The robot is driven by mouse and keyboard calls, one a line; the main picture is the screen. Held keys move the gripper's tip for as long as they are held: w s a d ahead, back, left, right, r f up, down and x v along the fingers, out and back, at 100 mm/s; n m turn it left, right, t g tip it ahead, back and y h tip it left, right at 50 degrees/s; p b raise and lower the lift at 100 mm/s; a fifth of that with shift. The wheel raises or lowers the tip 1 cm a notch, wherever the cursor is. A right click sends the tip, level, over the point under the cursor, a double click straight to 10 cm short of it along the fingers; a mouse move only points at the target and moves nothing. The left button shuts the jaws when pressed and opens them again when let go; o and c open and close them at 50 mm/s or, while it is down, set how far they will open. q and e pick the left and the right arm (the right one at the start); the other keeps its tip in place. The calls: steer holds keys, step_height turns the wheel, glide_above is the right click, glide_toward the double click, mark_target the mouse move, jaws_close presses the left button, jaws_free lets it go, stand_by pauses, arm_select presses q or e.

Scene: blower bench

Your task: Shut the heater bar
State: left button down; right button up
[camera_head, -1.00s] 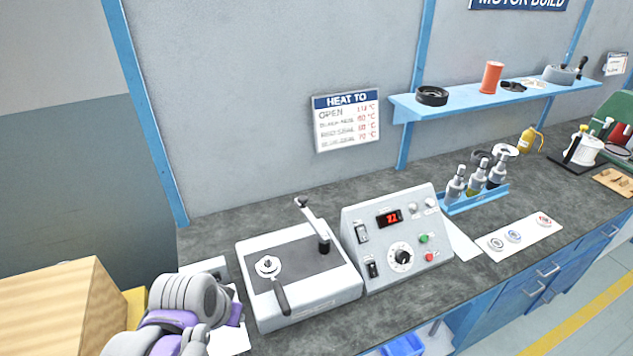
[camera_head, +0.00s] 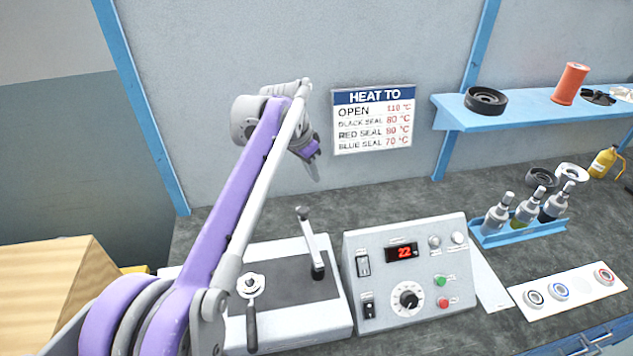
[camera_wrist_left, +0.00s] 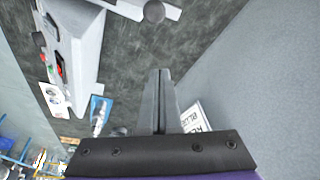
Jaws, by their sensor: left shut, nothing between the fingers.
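The heater (camera_head: 338,317) is a light grey box with a dark top plate. Its bar (camera_head: 309,243) stands raised, tilted up and slightly left from its base at the right of the plate, with a dark knob at its top end. My left gripper (camera_head: 316,174) is above and behind the bar, pointing down, in front of the wall. Its fingers are shut and empty, apart from the bar. In the left wrist view the shut fingers (camera_wrist_left: 160,75) point towards a round dark knob (camera_wrist_left: 154,11) at the top edge. My right gripper is not in view.
A control box (camera_head: 405,270) with a red display stands right of the heater. A dark-handled lever (camera_head: 252,325) lies on the heater's left. A blue shelf (camera_head: 452,116) juts from the wall at right. A blue rack (camera_head: 505,236) of bottles stands behind a white strip (camera_head: 568,290).

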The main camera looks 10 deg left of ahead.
arm_select(q)
step_height(320, 180, down, 8)
steer(key=s, duration=0.1)
steer(key=shift+a+f, duration=0.25)
steer(key=shift+a, duration=0.1)
steer(key=shift+a, duration=0.15)
stand_by(0.4)
